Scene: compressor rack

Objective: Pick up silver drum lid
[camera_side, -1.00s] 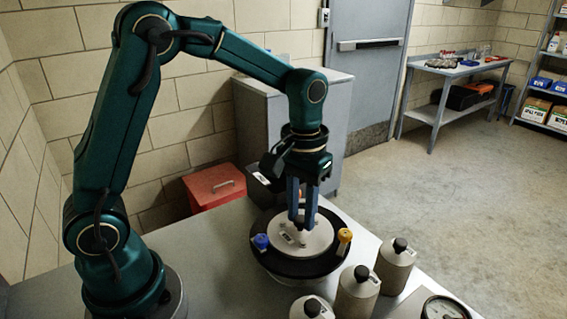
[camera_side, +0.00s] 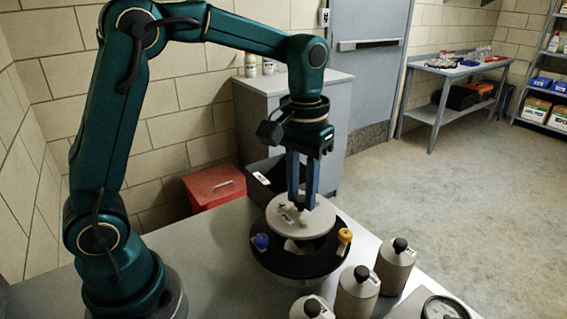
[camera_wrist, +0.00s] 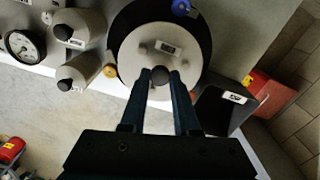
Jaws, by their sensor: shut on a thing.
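The silver drum lid (camera_side: 300,219) is a round, pale grey disc with a small label and a dark central knob. It hangs level above the black drum rim (camera_side: 290,262), which has a blue knob (camera_side: 261,241) and a yellow knob (camera_side: 344,235) on it. My gripper (camera_side: 302,203) points straight down and is shut on the lid's knob. In the wrist view my gripper (camera_wrist: 161,82) has its two fingers on either side of the knob, with the lid (camera_wrist: 150,52) beyond them.
Several grey bottles with black caps (camera_side: 394,266) stand at the table's front right, near a round gauge (camera_side: 445,308). A dark open bin (camera_side: 262,180) stands behind the drum. A red box (camera_side: 215,186) is farther back left. The table left of the drum is clear.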

